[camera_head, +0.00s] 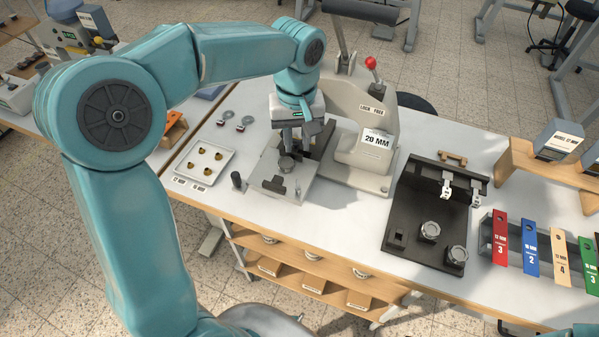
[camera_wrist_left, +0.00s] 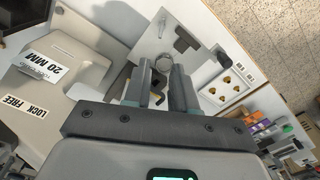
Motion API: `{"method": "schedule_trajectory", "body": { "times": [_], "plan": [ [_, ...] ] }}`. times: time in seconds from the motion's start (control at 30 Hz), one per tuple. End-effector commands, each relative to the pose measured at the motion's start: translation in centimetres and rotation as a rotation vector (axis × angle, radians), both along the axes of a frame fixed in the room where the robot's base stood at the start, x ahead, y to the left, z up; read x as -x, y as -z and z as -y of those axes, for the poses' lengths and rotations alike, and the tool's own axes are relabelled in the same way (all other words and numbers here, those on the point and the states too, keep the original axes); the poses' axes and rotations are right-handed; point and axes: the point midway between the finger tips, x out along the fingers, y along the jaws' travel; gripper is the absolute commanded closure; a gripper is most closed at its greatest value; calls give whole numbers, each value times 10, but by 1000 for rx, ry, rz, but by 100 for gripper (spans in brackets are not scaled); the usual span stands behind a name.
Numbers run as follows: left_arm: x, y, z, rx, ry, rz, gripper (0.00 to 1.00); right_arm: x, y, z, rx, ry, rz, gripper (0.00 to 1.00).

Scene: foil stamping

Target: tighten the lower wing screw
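The grey stamping press (camera_head: 362,140) carries a "20 MM" label and stands at the middle of the table; its pale side shows in the left wrist view (camera_wrist_left: 62,85). My left gripper (camera_head: 291,140) points down over the press's metal base plate (camera_head: 270,183). In the left wrist view its two fingers (camera_wrist_left: 161,75) are apart, with a clear gap between them. A round grey metal piece (camera_wrist_left: 164,64) shows just beyond the fingertips; I cannot tell whether they touch it. I cannot make out the lower wing screw clearly; the gripper and press may hide it. My right gripper is not in view.
A tray (camera_head: 188,181) with several brass pieces lies left of the press. A red-knobbed lever (camera_head: 371,63) rises behind it. A black fixture (camera_head: 410,210) stands to the right, beside coloured tags (camera_head: 530,247). Bare tabletop lies in front.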

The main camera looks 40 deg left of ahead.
Motion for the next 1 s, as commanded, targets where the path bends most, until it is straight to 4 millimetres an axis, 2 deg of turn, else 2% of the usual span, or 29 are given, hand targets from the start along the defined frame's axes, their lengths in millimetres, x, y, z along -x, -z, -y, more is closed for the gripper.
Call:
{"method": "schedule_trajectory", "body": {
  "times": [0.03, 0.3, 0.5, 0.7, 0.93, 0.97, 1.0],
  "plan": [
    [2, 14, 0, 1, 1, -7, 74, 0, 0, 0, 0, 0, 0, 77],
    [2, 78, 1, 2, 1, -6, 74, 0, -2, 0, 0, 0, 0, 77],
    [0, 111, 2, 2, 1, -4, 74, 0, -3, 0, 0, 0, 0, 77],
    [-2, 124, 1, 1, 1, 0, 74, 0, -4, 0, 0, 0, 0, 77],
    [-3, 125, 1, 2, 1, 1, 74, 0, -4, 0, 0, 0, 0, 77],
    [-3, 125, 1, 2, 1, 1, 78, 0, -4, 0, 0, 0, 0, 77],
    [-3, 125, 1, 2, 1, 1, 90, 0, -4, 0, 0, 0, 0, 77]
  ]
}}
